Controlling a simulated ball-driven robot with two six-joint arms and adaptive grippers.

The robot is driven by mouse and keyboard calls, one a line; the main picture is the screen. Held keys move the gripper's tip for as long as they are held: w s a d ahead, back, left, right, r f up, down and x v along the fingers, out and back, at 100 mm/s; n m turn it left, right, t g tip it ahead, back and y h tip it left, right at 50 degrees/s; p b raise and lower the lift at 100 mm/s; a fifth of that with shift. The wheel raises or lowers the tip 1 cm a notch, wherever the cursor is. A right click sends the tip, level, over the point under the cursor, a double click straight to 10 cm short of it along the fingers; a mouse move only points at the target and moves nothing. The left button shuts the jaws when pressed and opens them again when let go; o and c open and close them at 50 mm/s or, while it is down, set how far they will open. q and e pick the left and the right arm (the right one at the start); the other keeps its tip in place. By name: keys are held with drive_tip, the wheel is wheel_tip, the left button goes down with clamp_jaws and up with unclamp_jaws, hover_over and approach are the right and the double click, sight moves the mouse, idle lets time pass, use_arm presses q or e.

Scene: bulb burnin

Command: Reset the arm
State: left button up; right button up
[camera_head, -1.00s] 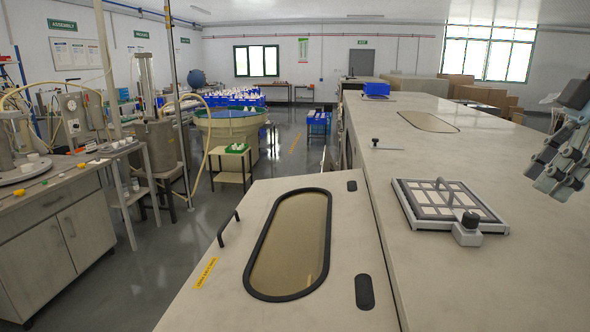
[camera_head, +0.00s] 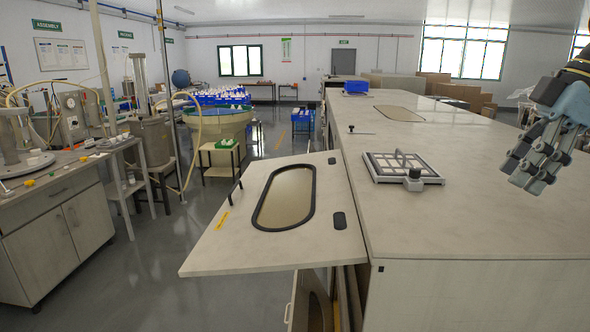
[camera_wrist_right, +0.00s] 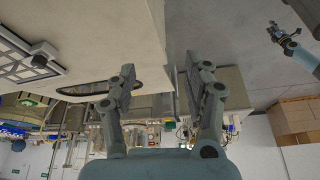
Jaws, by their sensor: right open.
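My right gripper (camera_head: 535,155) is at the right edge of the head view, raised above the long pale cabinet top (camera_head: 470,225) and touching nothing. In the right wrist view its two fingers (camera_wrist_right: 160,80) are spread apart with nothing between them. Another of my arms shows small at the upper right of the wrist view, with a dark gripper (camera_wrist_right: 276,34). I take it as my left one; its jaw state is unclear. The left gripper is not in the head view.
A panel with an oval window (camera_head: 285,197) and black handle (camera_head: 233,192) juts out left of the cabinet. A framed grid tray (camera_head: 402,169) sits on the cabinet top. A workbench (camera_head: 65,205) stands at left, with open floor between.

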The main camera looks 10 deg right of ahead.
drive_tip(key=s+a+f+m+g+b, duration=0.15)
drive_tip(key=s+f+m+b, duration=0.35)
drive_tip(key=f, duration=1.4)
drive_tip(key=s+a+f+m+b, duration=0.1)
drive_tip(key=s+a+f+b, duration=0.4)
drive_tip(key=f, duration=1.5)
drive_tip(key=s+f+m+g+b, duration=0.2)
drive_tip(key=f+b, duration=0.5)
drive_tip(key=f, duration=1.2)
use_arm(q)
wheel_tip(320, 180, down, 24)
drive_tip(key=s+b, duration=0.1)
drive_tip(key=b, duration=0.6)
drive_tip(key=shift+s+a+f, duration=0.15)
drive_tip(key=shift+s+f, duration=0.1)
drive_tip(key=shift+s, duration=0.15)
use_arm(e)
drive_tip(key=s+a+f+m+t+h, duration=0.1)
drive_tip(key=s+a+f+h, duration=0.1)
drive_tip(key=s+f, duration=1.2)
drive_tip(key=s+a+f+m+t+h, duration=0.1)
drive_tip(key=s+a+f, duration=0.3)
drive_tip(key=s+f, duration=1.1)
drive_tip(key=shift+s+a+f+m+h, duration=0.15)
drive_tip(key=shift+s+f+m+h, duration=0.05)
drive_tip(key=shift+f+m+h, duration=0.65)
